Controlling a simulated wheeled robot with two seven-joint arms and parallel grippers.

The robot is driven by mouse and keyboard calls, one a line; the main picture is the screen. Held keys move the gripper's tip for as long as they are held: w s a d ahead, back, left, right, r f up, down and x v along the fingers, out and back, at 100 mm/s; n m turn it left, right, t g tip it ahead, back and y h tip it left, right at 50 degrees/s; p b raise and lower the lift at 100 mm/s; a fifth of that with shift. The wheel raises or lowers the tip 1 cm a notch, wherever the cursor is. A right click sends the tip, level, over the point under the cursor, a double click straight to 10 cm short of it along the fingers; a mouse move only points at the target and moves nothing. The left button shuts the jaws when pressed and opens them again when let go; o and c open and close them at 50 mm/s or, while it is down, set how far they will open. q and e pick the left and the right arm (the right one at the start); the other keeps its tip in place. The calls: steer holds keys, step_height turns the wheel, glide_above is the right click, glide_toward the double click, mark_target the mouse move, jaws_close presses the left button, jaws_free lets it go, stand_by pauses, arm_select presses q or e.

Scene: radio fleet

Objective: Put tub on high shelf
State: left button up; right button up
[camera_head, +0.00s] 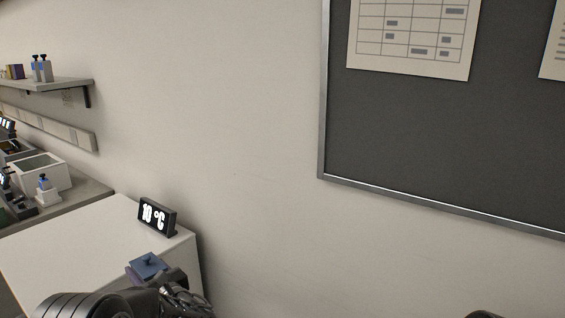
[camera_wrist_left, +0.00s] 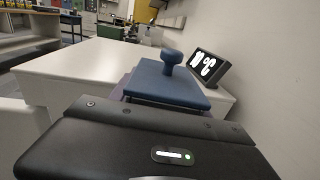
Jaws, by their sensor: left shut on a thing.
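The tub (camera_head: 149,265) has a blue lid with a knob and a purple body, mostly hidden behind my gripper. My left gripper (camera_head: 172,285) is shut on the tub at the bottom of the head view, in front of the white cabinet top. In the left wrist view the tub's blue lid and round knob (camera_wrist_left: 168,72) show just beyond the black gripper body, and the lid looks about level. The fingertips are hidden there. A wall shelf (camera_head: 60,86) hangs at the upper left, holding small bottles and boxes. My right gripper is not in view.
A white cabinet (camera_head: 75,245) carries a black display reading 10 °C (camera_head: 157,216) close beyond the tub. A grey bench (camera_head: 85,192) with lab equipment and a white box (camera_head: 45,172) stands at the left. A dark notice board (camera_head: 420,130) hangs on the right wall.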

arm_select(q)
steer(key=s+d+f+p, duration=0.1)
steer(key=s+d+f, duration=0.3)
steer(key=d+f, duration=0.3)
steer(key=s+d+f+p, duration=0.2)
steer(key=s+d+f, duration=0.25)
steer(key=d, duration=0.35)
steer(key=s+d+r+n+g+y+p, duration=0.1)
steer(key=s+r, duration=0.4)
steer(key=s, duration=0.6)
steer(key=shift+s+r+p, duration=0.2)
steer(key=shift+p, duration=0.5)
